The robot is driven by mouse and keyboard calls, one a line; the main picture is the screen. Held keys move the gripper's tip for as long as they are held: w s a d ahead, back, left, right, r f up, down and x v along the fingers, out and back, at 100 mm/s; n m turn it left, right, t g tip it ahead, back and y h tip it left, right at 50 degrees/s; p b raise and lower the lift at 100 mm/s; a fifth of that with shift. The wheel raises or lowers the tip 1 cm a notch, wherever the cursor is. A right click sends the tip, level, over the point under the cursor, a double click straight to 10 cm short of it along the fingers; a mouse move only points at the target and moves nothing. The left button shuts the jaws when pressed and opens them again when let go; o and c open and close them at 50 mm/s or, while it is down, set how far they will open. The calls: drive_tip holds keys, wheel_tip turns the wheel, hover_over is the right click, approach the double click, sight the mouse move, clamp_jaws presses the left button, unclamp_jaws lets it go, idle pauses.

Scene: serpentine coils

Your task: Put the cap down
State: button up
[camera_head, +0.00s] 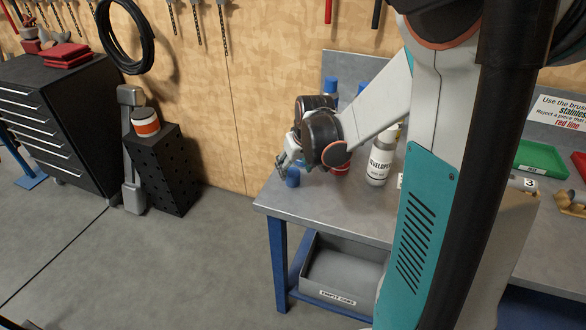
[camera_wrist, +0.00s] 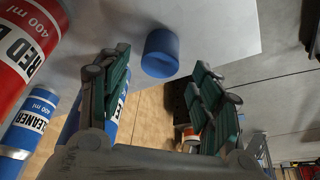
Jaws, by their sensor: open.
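The blue cap (camera_head: 292,178) stands on the grey workbench top (camera_head: 272,198) near its left corner. In the wrist view the cap (camera_wrist: 160,53) rests on the bench surface just beyond and between my fingertips. My gripper (camera_head: 283,163) is open, close above and beside the cap in the head view. In the wrist view my gripper (camera_wrist: 162,68) shows its two green-padded fingers spread wide, with nothing between the pads. I cannot tell the exact gap between fingertips and cap.
A red can (camera_wrist: 22,55) and blue cleaner cans (camera_wrist: 28,125) stand close to my gripper. A white developer bottle (camera_head: 379,165) stands to its right. A grey empty-cans bin (camera_head: 345,272) sits under the bench. The bench's left edge is close to the cap.

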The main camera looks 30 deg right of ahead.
drive_tip(key=p+v, duration=0.2)
drive_tip(key=v, duration=0.5)
drive_tip(key=shift+r, duration=0.25)
